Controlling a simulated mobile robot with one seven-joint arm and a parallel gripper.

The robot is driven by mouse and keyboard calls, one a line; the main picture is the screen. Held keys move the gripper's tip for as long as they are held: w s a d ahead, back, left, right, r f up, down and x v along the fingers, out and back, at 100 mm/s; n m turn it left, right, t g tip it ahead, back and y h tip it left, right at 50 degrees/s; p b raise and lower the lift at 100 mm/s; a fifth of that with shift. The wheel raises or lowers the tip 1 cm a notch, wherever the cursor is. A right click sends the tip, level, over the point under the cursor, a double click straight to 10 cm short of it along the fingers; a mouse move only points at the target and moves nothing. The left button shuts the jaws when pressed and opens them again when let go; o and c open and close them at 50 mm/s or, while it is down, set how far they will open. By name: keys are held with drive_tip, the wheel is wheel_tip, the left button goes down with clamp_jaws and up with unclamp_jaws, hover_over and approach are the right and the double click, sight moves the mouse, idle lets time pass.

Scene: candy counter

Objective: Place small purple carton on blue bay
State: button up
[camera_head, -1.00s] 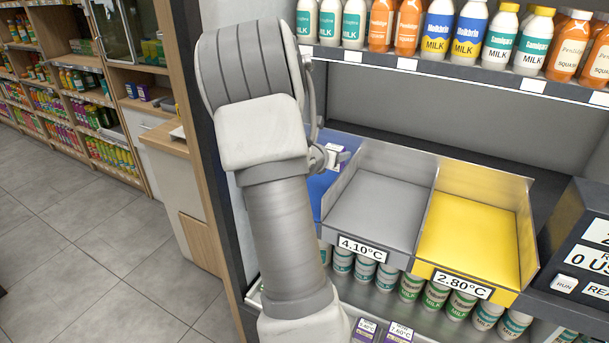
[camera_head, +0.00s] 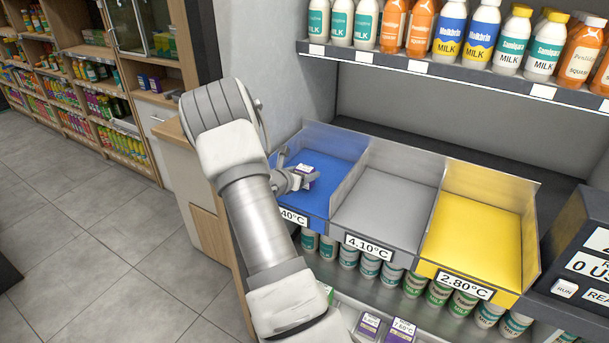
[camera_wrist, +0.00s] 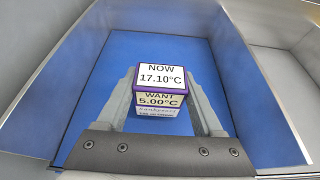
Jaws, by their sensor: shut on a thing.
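The small purple carton (camera_wrist: 161,80) is between my gripper's fingers in the wrist view, and its labels read NOW 17.10°C and WANT 5.00°C. It also shows in the head view (camera_head: 305,174). My gripper (camera_head: 297,179) is shut on it, over the blue bay (camera_head: 312,201). The blue bay's floor (camera_wrist: 215,70) surrounds the carton in the wrist view. I cannot tell whether the carton touches the floor. The blue bay's front tag is partly hidden by my arm and ends in "40°C".
A grey bay (camera_head: 378,212) tagged 4.10°C and a yellow bay (camera_head: 474,236) tagged 2.80°C stand to the right. Metal dividers (camera_wrist: 252,80) separate the bays. Bottles stand on shelves above and below. Two purple cartons (camera_head: 400,331) sit on the lower shelf.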

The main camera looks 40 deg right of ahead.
drive_tip(key=shift+f, duration=0.7)
drive_tip(key=shift+f, duration=0.2)
drive_tip(key=o, duration=1.5)
drive_tip(key=shift+r, duration=0.15)
